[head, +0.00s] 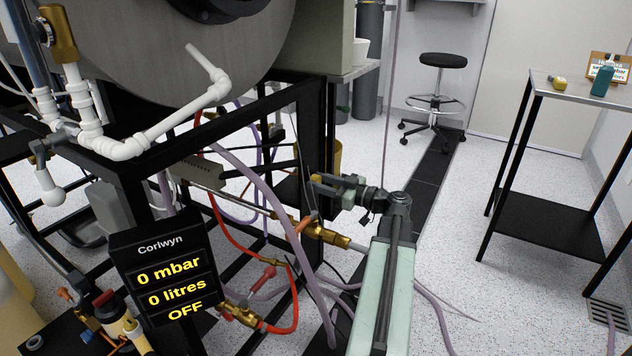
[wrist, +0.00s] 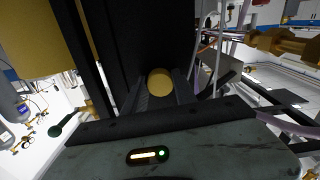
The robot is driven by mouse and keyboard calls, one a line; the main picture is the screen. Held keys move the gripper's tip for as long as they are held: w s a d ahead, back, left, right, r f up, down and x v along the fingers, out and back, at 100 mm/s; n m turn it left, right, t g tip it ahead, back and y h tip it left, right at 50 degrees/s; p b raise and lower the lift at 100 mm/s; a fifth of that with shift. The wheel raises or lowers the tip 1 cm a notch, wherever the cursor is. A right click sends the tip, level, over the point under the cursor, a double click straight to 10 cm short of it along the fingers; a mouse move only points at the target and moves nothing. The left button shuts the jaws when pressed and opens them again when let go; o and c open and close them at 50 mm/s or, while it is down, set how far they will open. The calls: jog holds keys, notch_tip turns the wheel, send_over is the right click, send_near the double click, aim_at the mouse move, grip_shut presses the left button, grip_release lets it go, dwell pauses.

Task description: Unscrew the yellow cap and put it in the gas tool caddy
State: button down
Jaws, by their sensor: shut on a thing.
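My gripper (head: 326,184) is at the black frame's right post in the head view. It is shut on the yellow cap (head: 316,177), of which only a small part shows there. In the wrist view the cap (wrist: 160,82) is a round yellow face between the two dark fingers (wrist: 161,92), with a black surface behind it. Whether the cap is still threaded onto anything is hidden. I cannot clearly identify the gas tool caddy; a brown box-like item with a label (head: 612,60) stands on the side table at the far right.
Brass fittings (head: 325,234), a red hose (head: 294,300) and purple hoses crowd the frame below and left of my gripper. The side table (head: 545,88) also bears a yellow item (head: 559,83) and a teal bottle (head: 603,80). A stool (head: 443,61) stands behind.

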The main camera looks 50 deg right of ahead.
jog(key=n, duration=1.1)
jog(key=shift+n, duration=0.3)
jog(key=c, duration=0.9)
grip_release()
jog(key=shift+v, duration=1.25)
